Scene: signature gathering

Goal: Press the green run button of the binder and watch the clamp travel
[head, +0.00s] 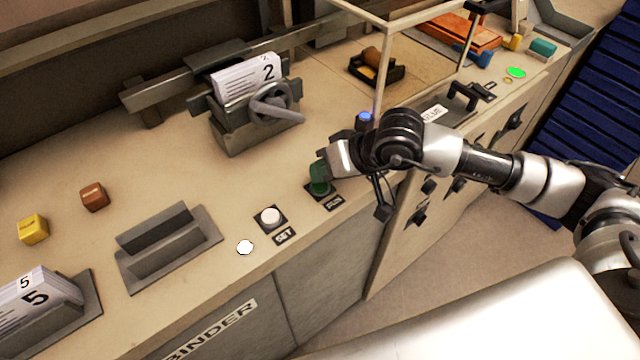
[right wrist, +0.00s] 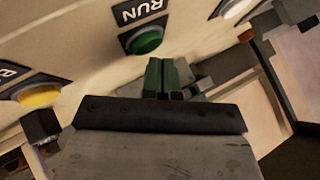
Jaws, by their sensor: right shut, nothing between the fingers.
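The green run button (head: 319,188) sits on the bench's front edge above a black label. In the right wrist view the button (right wrist: 145,40) shows beside its RUN label, just beyond my fingertips. My right gripper (head: 335,160) is at the button, its fingers shut and empty; they show dark green in the right wrist view (right wrist: 165,76). I cannot tell whether they touch the button. The grey clamp (head: 240,125), with a curved handle, stands behind and left, holding a paper block marked 2 (head: 247,77). My left gripper is out of view.
A white SET button (head: 270,215) and a small white disc (head: 245,247) lie left of the run button. A yellow button (right wrist: 40,92) shows in the right wrist view. A clear-sided frame with a post (head: 380,75) stands behind my right gripper.

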